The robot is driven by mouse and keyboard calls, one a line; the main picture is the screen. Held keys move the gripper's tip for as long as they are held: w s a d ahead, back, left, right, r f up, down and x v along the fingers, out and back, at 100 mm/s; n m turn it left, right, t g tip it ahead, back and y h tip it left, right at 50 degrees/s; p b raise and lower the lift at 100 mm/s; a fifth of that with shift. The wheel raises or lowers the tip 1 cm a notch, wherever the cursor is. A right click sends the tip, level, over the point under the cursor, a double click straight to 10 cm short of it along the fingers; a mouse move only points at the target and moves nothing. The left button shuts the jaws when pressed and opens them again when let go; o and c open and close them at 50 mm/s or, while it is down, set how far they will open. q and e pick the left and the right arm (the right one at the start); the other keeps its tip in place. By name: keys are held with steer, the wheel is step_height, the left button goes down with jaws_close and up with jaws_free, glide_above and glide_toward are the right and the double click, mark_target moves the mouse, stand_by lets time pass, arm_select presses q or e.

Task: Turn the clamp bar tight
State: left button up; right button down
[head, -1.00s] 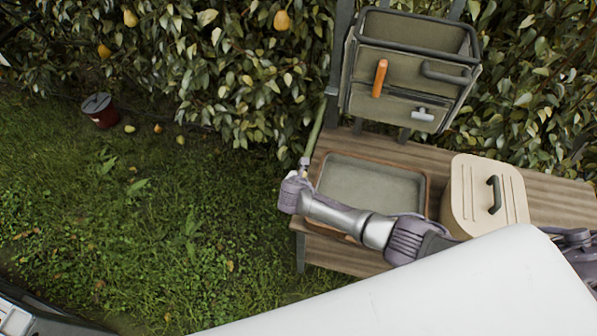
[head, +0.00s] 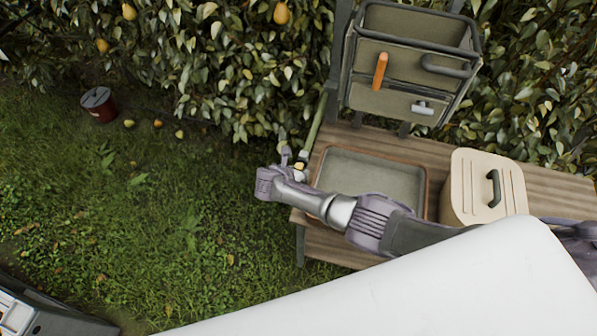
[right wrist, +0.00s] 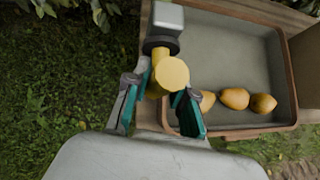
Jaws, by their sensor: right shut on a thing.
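The clamp bar (right wrist: 172,74) is a yellow, round-ended piece beside a black collar and a grey block at the tray's left edge in the right wrist view. My right gripper (right wrist: 160,98) has its two teal-padded fingers either side of it and is shut on it. In the head view my right gripper (head: 290,166) is at the left end of the wooden bench, by the foot of a green pole (head: 315,122). There the bar is small and mostly hidden by the gripper. My left gripper is not in view.
A wooden-rimmed tray (head: 372,160) lies on the bench, with three pears (right wrist: 235,98) near its front edge. A cream lidded box (head: 470,190) stands to its right, a tool rack (head: 405,60) behind. A red bucket (head: 99,105) stands on open grass left.

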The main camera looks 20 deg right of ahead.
steer(key=shift+d, duration=0.1)
steer(key=c, duration=1)
jaws_free()
steer(key=shift+o, duration=0.2)
steer(key=shift+s+a+r, duration=0.2)
steer(key=shift+a+r, duration=0.15)
steer(key=shift+a, duration=0.05)
steer(key=v, duration=1.1)
